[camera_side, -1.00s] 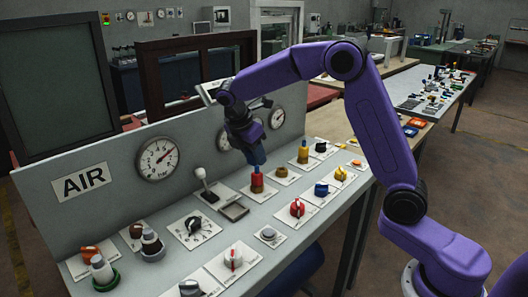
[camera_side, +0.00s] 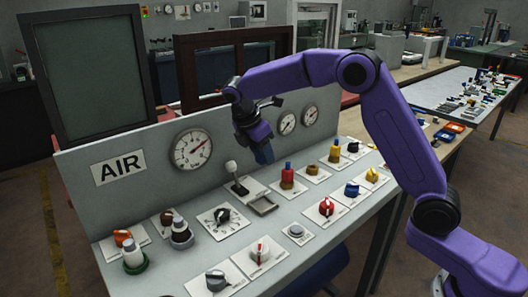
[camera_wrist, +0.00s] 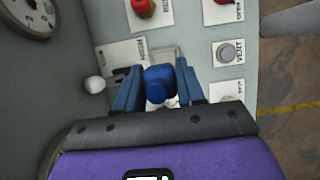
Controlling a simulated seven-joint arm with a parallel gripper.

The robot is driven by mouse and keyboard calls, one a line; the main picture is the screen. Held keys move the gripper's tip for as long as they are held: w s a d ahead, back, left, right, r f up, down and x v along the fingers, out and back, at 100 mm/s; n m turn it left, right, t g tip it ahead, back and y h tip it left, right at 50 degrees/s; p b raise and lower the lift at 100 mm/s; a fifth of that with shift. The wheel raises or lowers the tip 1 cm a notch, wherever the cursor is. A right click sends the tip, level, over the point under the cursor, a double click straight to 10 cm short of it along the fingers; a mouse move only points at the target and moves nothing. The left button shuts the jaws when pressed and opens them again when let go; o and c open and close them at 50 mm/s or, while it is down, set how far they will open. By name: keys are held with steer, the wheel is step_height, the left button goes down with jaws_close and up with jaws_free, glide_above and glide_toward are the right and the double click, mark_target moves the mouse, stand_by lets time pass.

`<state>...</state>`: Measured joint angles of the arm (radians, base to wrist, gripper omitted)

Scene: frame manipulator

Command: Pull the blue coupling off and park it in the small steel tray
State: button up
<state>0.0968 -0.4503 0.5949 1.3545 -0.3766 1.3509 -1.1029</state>
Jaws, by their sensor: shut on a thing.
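My gripper (camera_side: 260,142) is shut on the blue coupling (camera_side: 264,155) and holds it in the air above the panel's sloping top. In the wrist view the blue coupling (camera_wrist: 160,78) sits between the two blue-grey fingers (camera_wrist: 158,88). The small steel tray (camera_side: 264,206) lies below the gripper on the panel, beside the white-knobbed lever, and looks empty. A bare brass fitting (camera_side: 312,169) stands between the red and the yellow-orange couplings.
The red coupling (camera_side: 287,173) stands on its fitting just right of the tray, and the orange one (camera_side: 335,151) is farther right. The white-knobbed lever (camera_side: 232,170) rises close by the tray. Gauges (camera_side: 192,149) line the upright panel behind.

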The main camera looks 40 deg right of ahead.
mark_target(268, 205)
steer(key=shift+f+m+g, duration=0.3)
steer(key=shift+f+m, duration=0.45)
steer(key=shift+f, duration=1.55)
steer(key=shift+f+m+g, duration=0.3)
steer(key=shift+f+m, duration=0.5)
steer(key=shift+f, duration=1.55)
steer(key=shift+f+m+g, duration=0.3)
steer(key=shift+f+m, duration=0.45)
steer(key=shift+f, duration=1.55)
steer(key=shift+f+y, duration=0.15)
steer(key=shift+y, duration=0.15)
steer(key=shift+s+f, duration=0.1)
steer(key=shift+f, duration=0.25)
